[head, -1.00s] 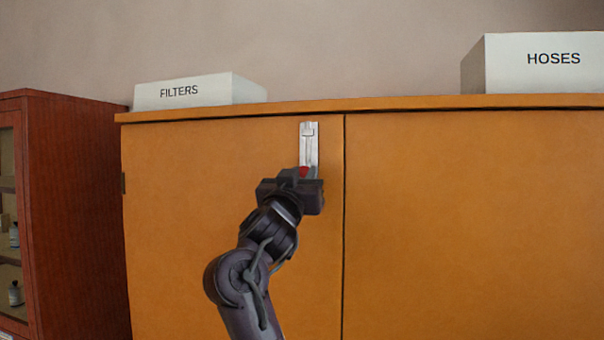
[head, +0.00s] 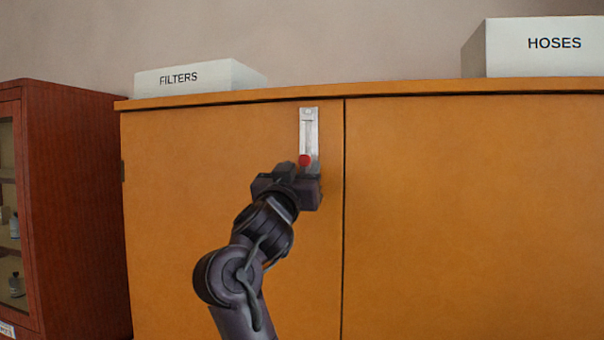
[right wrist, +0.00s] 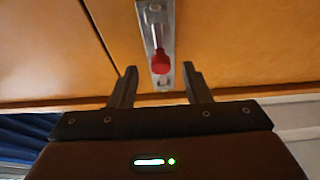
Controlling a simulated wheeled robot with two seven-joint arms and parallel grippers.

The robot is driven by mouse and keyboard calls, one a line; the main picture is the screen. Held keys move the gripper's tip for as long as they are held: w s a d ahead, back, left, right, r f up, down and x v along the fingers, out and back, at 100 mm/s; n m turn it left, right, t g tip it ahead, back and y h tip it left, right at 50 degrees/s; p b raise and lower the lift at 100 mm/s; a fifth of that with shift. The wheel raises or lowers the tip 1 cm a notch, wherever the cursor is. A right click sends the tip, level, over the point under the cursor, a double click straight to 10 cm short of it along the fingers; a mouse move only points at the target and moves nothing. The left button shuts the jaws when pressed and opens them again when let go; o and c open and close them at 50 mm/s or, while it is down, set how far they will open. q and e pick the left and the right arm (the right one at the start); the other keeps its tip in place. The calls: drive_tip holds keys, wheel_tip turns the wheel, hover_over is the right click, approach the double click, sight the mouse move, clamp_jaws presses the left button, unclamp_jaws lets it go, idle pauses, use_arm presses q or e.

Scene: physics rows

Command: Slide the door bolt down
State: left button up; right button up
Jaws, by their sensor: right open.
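The door bolt is a silver metal plate (head: 309,128) upright on the left orange cabinet door, close to the door gap. Its round red knob (head: 304,160) sits at the low part of the visible plate. My right gripper (head: 301,170) is just below the knob and hides the plate's lower end. In the right wrist view, my open right gripper (right wrist: 160,69) has a finger to each side of the red knob (right wrist: 160,63), with gaps on both sides and nothing held. The plate (right wrist: 150,14) runs up beyond it. My left gripper is not in view.
A white FILTERS box (head: 195,84) and a white HOSES box (head: 540,48) stand on top of the orange cabinet (head: 450,220). A red-brown glass-fronted cabinet (head: 75,200) stands at the left. The right door's face is clear.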

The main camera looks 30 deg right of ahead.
drive_tip(key=b+v, duration=0.2)
drive_tip(key=v, duration=0.3)
drive_tip(key=shift+s+a+f, duration=0.15)
drive_tip(key=shift+a+f, duration=0.05)
